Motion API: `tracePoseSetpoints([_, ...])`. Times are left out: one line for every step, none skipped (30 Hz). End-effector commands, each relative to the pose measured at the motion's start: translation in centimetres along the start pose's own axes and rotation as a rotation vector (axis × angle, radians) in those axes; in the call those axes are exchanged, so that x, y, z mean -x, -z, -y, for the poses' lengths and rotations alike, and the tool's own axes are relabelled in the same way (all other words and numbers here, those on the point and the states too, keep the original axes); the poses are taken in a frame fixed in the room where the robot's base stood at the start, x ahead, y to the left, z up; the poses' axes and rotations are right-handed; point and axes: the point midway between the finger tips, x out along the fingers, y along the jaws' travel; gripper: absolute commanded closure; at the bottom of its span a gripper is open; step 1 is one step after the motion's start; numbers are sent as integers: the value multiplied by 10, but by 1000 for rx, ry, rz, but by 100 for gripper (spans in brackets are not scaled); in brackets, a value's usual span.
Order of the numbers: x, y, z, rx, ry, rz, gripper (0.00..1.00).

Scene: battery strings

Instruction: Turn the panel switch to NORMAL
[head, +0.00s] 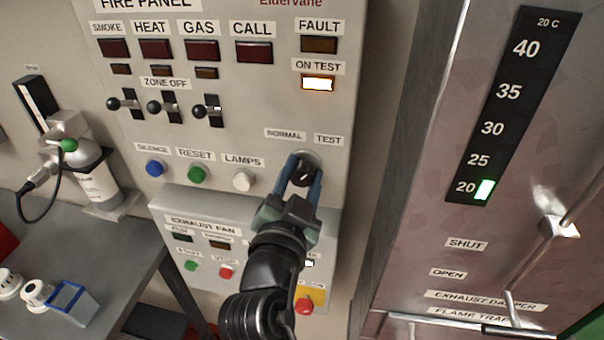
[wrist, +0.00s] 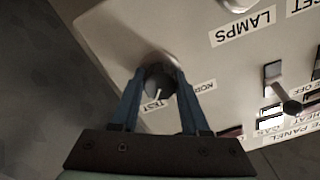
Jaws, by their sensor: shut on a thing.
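The panel switch is a dark round knob (head: 304,174) on the grey fire panel (head: 250,110), below the NORMAL label (head: 285,134) and the TEST label (head: 328,140). My gripper (head: 303,168) is shut on the knob, with one blue finger on each side. In the wrist view my gripper (wrist: 160,75) has its fingertips around the knob (wrist: 160,84). A pale pointer mark on the knob faces the TEST label (wrist: 154,104) there. The NORMAL label (wrist: 203,87) is partly beside the finger. The ON TEST lamp (head: 318,83) is lit yellow-white; the FAULT lamp (head: 319,44) is dark.
Blue, green and white push buttons (head: 197,174) sit left of the knob. Zone toggles (head: 164,107) are above them. The exhaust fan box (head: 180,218) is below, with a red button (head: 305,305). A metal cabinet (head: 420,180) with damper levers stands close on the right.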

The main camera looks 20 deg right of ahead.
Motion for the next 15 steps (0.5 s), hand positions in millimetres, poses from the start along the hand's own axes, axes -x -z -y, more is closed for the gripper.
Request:
tracePoseSetpoints([0,-1,0,26,-1,1,100])
tracePoseSetpoints([0,-1,0,44,-1,1,100])
tracePoseSetpoints([0,-1,0,70,-1,1,100])
tracePoseSetpoints([0,-1,0,92,-1,1,100])
tracePoseSetpoints([0,-1,0,116,-1,1,100])
tracePoseSetpoints([0,-1,0,149,-1,2,100])
tracePoseSetpoints([0,-1,0,176,-1,2,100])
tracePoseSetpoints([0,-1,0,203,-1,2,100])
tracePoseSetpoints([0,-1,0,240,-1,2,100])
tracePoseSetpoints([0,-1,0,269,-2,2,100])
tracePoseSetpoints([0,-1,0,297,-1,2,100])
tracePoseSetpoints([0,-1,0,335,-2,2,100])
tracePoseSetpoints([0,-1,0,364,-2,2,100])
tracePoseSetpoints([0,-1,0,393,-2,3,100])
tracePoseSetpoints([0,-1,0,431,-2,3,100])
